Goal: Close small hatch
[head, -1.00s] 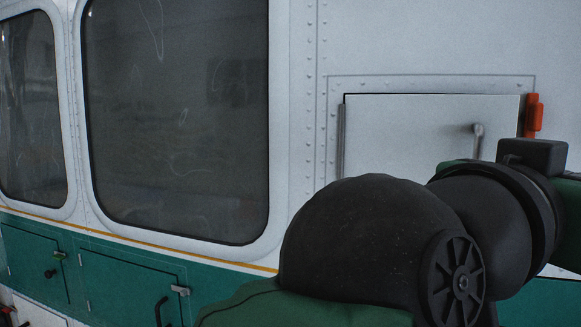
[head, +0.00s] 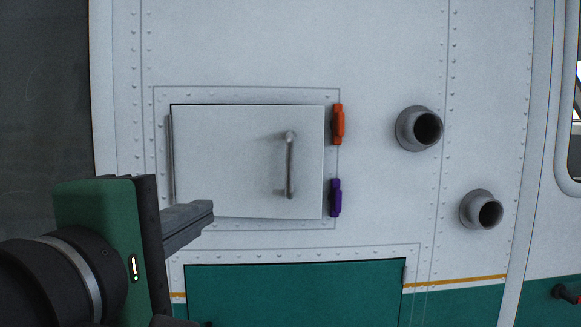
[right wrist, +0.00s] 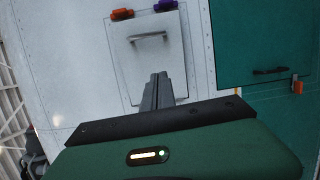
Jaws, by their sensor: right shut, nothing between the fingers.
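The small hatch (head: 235,160) is a white square door on the white wall, hinged along its left edge. It has a grey vertical handle (head: 290,165). It lies nearly in its frame, with a dark gap along the top edge; I cannot tell if it is fully flush. An orange latch (head: 338,124) and a purple latch (head: 336,197) sit right of it. My right gripper (head: 207,212) is shut and empty in front of the hatch's lower left corner. In the right wrist view its fingers (right wrist: 158,88) overlap the hatch (right wrist: 150,62). My left gripper is out of view.
A green panel (head: 290,295) lies below the hatch. Two grey pipe stubs (head: 420,128) (head: 481,210) stick out of the wall to the right. A dark window (head: 45,90) is at the left. The wall above the hatch is bare.

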